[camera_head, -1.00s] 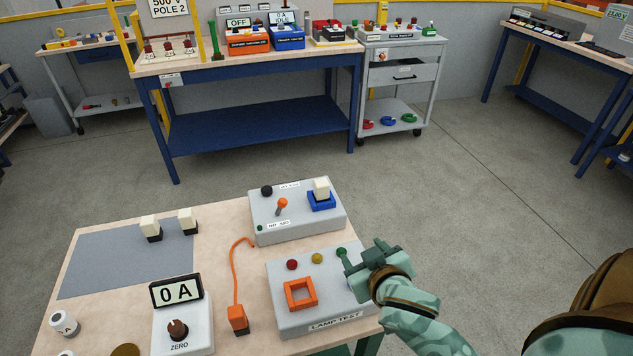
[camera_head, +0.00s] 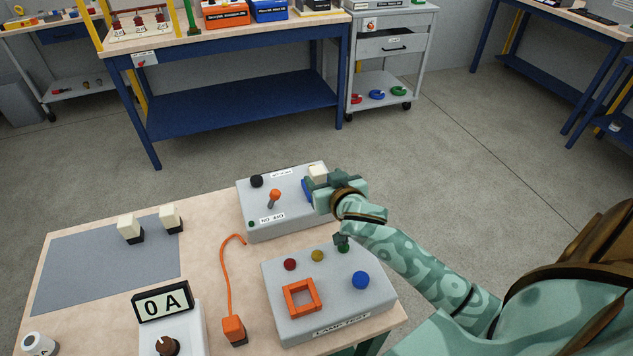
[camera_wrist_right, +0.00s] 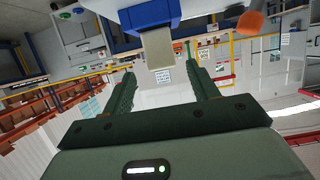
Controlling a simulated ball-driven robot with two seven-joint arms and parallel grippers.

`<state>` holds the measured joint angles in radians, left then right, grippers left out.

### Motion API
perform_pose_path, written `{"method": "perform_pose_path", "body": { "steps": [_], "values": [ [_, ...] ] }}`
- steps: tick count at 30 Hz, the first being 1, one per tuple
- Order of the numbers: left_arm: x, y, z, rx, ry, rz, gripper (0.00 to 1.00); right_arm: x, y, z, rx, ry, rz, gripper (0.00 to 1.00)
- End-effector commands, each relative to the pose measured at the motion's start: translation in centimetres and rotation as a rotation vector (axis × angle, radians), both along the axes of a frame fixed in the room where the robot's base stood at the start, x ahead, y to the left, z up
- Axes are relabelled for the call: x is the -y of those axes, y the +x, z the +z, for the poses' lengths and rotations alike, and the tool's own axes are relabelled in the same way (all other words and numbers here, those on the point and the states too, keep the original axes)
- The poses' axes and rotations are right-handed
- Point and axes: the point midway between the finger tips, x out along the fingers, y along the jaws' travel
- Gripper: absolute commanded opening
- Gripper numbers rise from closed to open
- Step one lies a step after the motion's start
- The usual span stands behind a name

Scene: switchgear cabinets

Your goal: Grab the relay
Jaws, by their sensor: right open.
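A cream relay (camera_head: 317,171) sits in a blue socket (camera_head: 307,189) on the grey box (camera_head: 255,207) at the back of the table. My right gripper (camera_head: 326,180) is at that relay, partly covering it and the socket. In the right wrist view the relay (camera_wrist_right: 158,50) is ahead of the open jaws (camera_wrist_right: 162,88), roughly centred between the two fingers, with the blue socket (camera_wrist_right: 150,14) behind it. Two more cream relays with dark bases, one on the left (camera_head: 130,228) and one on the right (camera_head: 170,218), stand on the grey mat (camera_head: 95,270). My left gripper is not in view.
An orange toggle (camera_head: 274,197) and a black knob (camera_head: 256,181) stand on the same box. The lamp test box (camera_head: 325,318) with coloured lamps and an orange frame is in front. An orange cable (camera_head: 228,280) and a meter reading 0 A (camera_head: 163,303) are further left.

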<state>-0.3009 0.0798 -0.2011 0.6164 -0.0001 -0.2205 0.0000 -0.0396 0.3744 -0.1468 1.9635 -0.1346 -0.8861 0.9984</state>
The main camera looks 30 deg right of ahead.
Motion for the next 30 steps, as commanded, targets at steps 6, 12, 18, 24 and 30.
{"method": "perform_pose_path", "body": {
  "steps": [6, 12, 18, 24, 30],
  "values": [
    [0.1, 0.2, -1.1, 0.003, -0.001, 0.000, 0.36, 0.4, 2.7, -1.3, 0.000, -0.003, 0.000, 0.59],
    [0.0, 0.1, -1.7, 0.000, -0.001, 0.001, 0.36, 0.8, 4.8, -2.1, 0.000, -0.001, 0.000, 0.59],
    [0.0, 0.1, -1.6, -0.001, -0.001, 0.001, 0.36, 0.8, 4.9, -2.0, 0.000, 0.000, 0.001, 0.59],
    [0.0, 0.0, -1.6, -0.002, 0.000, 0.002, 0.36, 0.8, 4.9, -2.0, -0.001, 0.001, 0.001, 0.12],
    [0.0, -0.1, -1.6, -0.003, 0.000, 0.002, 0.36, 0.8, 4.9, -2.0, 0.000, 0.000, 0.001, 0.09]
  ]
}}
